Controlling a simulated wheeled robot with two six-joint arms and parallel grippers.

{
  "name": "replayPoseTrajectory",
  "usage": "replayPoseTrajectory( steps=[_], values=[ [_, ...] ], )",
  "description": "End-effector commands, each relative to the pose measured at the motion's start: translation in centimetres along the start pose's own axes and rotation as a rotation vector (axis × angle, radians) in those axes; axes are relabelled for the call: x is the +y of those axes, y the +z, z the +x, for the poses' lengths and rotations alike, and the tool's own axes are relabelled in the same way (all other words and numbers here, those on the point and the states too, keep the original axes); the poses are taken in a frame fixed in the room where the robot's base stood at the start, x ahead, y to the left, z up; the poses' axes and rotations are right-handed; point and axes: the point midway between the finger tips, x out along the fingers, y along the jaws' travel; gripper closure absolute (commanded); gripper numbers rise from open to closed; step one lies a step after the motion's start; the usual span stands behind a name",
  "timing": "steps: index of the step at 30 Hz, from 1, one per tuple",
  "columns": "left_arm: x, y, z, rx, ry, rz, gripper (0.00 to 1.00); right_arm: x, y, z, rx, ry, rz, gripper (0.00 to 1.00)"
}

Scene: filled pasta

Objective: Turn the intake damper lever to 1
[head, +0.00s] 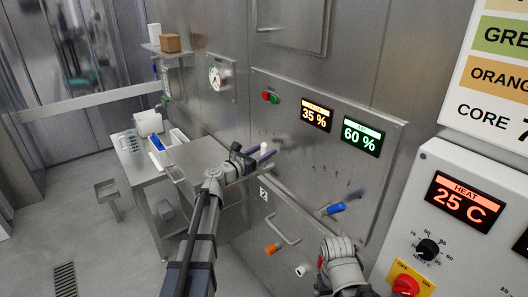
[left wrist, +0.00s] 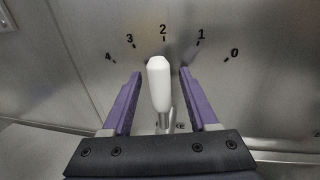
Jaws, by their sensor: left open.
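The intake damper lever has a white handle (left wrist: 160,85) and stands upright on the steel panel, pointing at the 2 of a scale marked 4, 3, 2, 1, 0 from left to right. Its label below is mostly hidden; only the end "KE" shows. My left gripper (left wrist: 157,90) is open, with one purple finger on each side of the handle and visible gaps to both. In the head view the gripper (head: 255,158) is at the panel's lower left, and the white handle tip (head: 264,148) shows beside it. My right gripper cannot be made out.
A blue-handled lever (head: 331,209) sits on the same panel to the right, under displays of 35 % (head: 316,115) and 60 % (head: 362,137). Orange (head: 272,248) and white (head: 300,270) handles are below. A heat control box (head: 445,240) stands at right, a steel table (head: 196,162) at left.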

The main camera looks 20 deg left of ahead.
Motion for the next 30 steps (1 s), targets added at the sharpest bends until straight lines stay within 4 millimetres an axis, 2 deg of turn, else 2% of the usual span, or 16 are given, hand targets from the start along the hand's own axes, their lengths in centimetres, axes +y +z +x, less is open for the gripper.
replayPoseTrajectory(
  steps=[2,15,18,30],
  values=[
    [0.0,0.0,-0.01,0.0,0.0,0.0,0.42,0.0,0.0,0.0,0.0,0.0,0.0,0.14],
    [0.0,0.0,-0.04,0.0,0.0,0.0,0.91,0.0,0.0,0.0,0.0,0.0,0.0,0.14],
    [0.0,0.0,-0.04,0.0,0.0,0.0,1.0,0.0,0.0,0.0,0.0,0.0,0.0,0.14],
    [0.01,0.0,-0.04,0.0,0.0,0.0,1.0,0.0,0.0,0.0,0.0,0.0,0.0,0.14]
  ],
)
